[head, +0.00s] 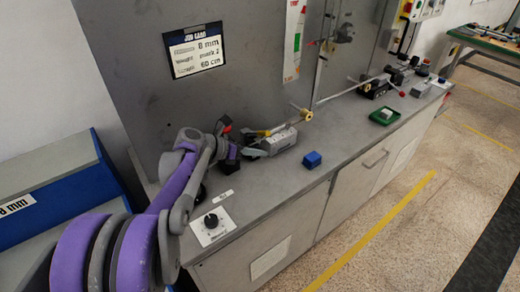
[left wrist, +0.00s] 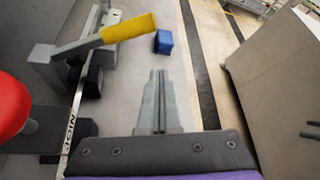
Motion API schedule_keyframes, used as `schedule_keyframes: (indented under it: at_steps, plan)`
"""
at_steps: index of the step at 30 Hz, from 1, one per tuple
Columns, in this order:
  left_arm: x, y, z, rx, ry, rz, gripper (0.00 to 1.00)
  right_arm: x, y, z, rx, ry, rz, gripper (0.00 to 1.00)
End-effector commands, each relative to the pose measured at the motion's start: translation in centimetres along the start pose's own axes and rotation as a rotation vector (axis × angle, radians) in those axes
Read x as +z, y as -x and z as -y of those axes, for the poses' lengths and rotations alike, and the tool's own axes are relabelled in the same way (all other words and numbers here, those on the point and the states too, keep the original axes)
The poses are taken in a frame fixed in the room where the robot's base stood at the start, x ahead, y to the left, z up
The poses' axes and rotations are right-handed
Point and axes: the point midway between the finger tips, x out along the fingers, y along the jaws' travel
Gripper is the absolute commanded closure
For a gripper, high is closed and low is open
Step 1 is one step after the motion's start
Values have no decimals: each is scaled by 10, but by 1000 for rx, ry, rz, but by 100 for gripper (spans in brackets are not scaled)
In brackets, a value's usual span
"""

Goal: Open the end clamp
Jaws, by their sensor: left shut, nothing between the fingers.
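The end clamp (head: 281,139) is a grey block with a yellow-gripped lever at the left end of the bench. In the left wrist view its lever has a yellow grip (left wrist: 128,28) that slants up and right from a grey arm. I cannot tell whether the clamp is open. My left gripper (left wrist: 158,75) is shut and empty, its fingertips apart from the grip and below it in that view. In the head view my purple arm reaches in beside the clamp and partly hides that end. My right gripper is not in view.
A red knob (left wrist: 10,105) stands close on the left in the wrist view. A blue block (head: 312,160) sits on the bench in front of the clamp. A dial panel (head: 212,226) is nearer. A green tray (head: 384,116) and more fixtures lie farther right; bench between is clear.

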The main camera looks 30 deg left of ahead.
Motion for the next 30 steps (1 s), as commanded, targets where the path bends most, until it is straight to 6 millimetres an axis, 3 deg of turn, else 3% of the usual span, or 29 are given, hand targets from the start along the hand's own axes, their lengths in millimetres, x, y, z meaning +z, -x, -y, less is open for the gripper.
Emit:
schedule_keyframes:
  at_steps: [1, 6, 13, 17, 24, 30]
  plan:
    - [2, 17, -2, 7, 3, 3, 100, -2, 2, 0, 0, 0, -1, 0]
    - [3, 54, -6, 7, 3, 4, 100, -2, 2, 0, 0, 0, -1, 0]
    - [3, 83, -8, 3, 2, 3, 100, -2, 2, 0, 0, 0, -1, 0]
    - [-4, 80, -10, -5, 21, 49, 100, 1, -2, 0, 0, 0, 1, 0]
    - [-32, 55, -6, -50, 150, 305, 100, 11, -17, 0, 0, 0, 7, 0]
    - [-36, 48, -2, -71, 204, 395, 100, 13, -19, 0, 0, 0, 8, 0]
